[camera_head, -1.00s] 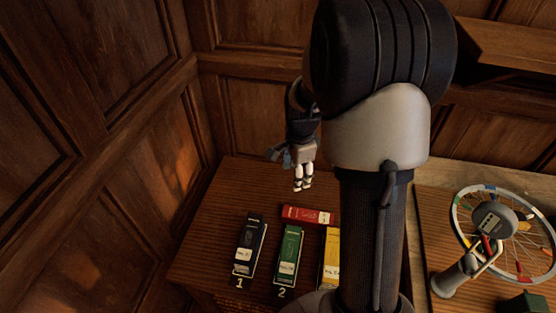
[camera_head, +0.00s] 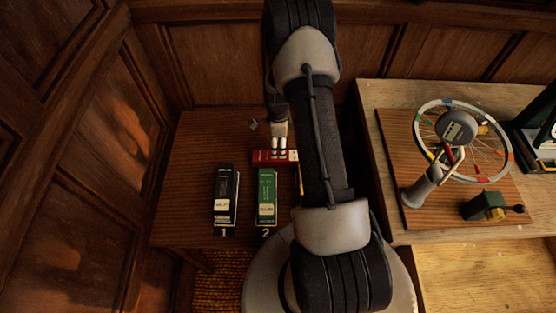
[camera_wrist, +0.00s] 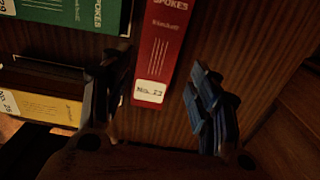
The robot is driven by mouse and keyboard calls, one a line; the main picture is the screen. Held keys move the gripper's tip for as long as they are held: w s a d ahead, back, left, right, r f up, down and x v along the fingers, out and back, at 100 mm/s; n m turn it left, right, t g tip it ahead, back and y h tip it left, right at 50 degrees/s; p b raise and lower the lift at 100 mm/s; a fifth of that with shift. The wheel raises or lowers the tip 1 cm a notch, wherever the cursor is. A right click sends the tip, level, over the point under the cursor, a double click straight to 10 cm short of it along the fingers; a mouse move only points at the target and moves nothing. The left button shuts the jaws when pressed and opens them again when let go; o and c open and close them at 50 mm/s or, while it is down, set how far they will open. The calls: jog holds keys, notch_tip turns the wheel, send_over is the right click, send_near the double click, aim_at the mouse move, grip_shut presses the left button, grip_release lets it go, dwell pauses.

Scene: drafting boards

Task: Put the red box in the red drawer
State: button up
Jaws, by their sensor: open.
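The red box (camera_head: 264,157) lies crosswise on the dark wooden table behind the row of boxes. In the wrist view the red box (camera_wrist: 158,50) has a white label at its near end. My gripper (camera_head: 279,151) is directly over the red box. The wrist view shows my gripper (camera_wrist: 160,100) open, with one dark finger on each side of the box and gaps between. I cannot tell how far the fingertips are above the table. No red drawer can be made out.
A black box (camera_head: 225,190) and a green box (camera_head: 266,192) stand at spots 1 and 2. A yellow box (camera_wrist: 45,106) is mostly hidden by my arm in the head view. A wheel (camera_head: 490,125) stands on the right-hand bench.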

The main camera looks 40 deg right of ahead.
aim_at(261, 158)
notch_tip(261, 158, down, 7)
jog(key=shift+a+f+b, duration=0.15)
jog(key=shift+b, duration=0.9)
jog(key=shift+s, duration=0.1)
jog(key=c, duration=1.1)
jog(key=shift+r, duration=0.2)
